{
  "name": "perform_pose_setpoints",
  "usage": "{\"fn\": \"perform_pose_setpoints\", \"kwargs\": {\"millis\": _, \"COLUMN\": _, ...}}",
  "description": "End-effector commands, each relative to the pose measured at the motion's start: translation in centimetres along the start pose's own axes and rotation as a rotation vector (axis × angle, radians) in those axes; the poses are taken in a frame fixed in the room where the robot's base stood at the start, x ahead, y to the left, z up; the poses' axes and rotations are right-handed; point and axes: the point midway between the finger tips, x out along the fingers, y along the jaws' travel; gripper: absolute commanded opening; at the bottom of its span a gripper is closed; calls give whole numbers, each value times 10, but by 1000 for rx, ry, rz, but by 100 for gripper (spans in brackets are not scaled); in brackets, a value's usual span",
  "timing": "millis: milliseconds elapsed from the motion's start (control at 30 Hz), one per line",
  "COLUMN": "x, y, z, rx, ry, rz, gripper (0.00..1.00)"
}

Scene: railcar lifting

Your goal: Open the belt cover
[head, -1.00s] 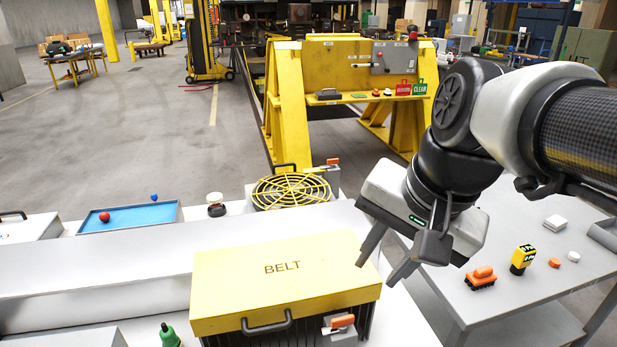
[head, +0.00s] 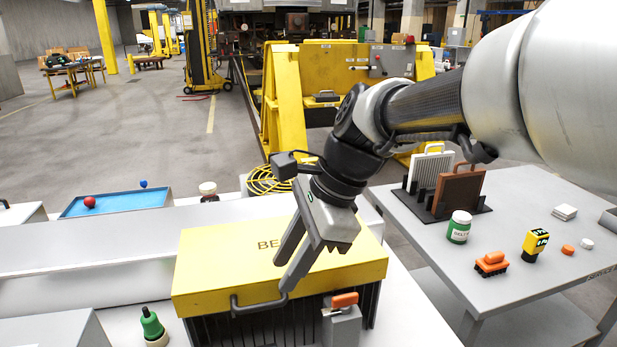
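The belt cover (head: 220,266) is a yellow lid in the front middle, lying closed over a dark slatted housing (head: 230,328). Its lettering is partly hidden by my gripper. A dark bar handle (head: 256,307) sticks out from its front edge. A grey latch with an orange grip (head: 344,300) stands at the front, right of the handle. My gripper (head: 281,276) reaches down over the cover, its two fingers apart and empty. Its fingertips are near the right end of the handle; I cannot tell whether they touch it.
A blue tray (head: 118,200) with a red ball (head: 90,202) lies behind left. A yellow round guard (head: 262,180) is partly hidden behind my arm. The right table (head: 400,222) holds a jar, a rack and small items.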

Motion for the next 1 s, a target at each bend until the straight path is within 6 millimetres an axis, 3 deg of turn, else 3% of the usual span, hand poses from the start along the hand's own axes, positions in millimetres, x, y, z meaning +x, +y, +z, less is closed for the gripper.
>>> {"fn": "perform_pose_setpoints", "kwargs": {"millis": 33, "x": 15, "y": 1, "z": -1, "rx": -1, "ry": -1, "rz": 4, "gripper": 29}}
{"fn": "perform_pose_setpoints", "kwargs": {"millis": 200, "x": 49, "y": 1, "z": -1, "rx": -1, "ry": 0, "rz": 4, "gripper": 29}}
{"fn": "perform_pose_setpoints", "kwargs": {"millis": 400, "x": 75, "y": 1, "z": 0, "rx": -1, "ry": 0, "rz": 2, "gripper": 29}}
{"fn": "perform_pose_setpoints", "kwargs": {"millis": 833, "x": 83, "y": 0, "z": 0, "rx": -2, "ry": 1, "rz": 0, "gripper": 29}}
{"fn": "perform_pose_setpoints", "kwargs": {"millis": 1000, "x": 83, "y": 0, "z": 0, "rx": -2, "ry": 1, "rz": 0, "gripper": 1}}
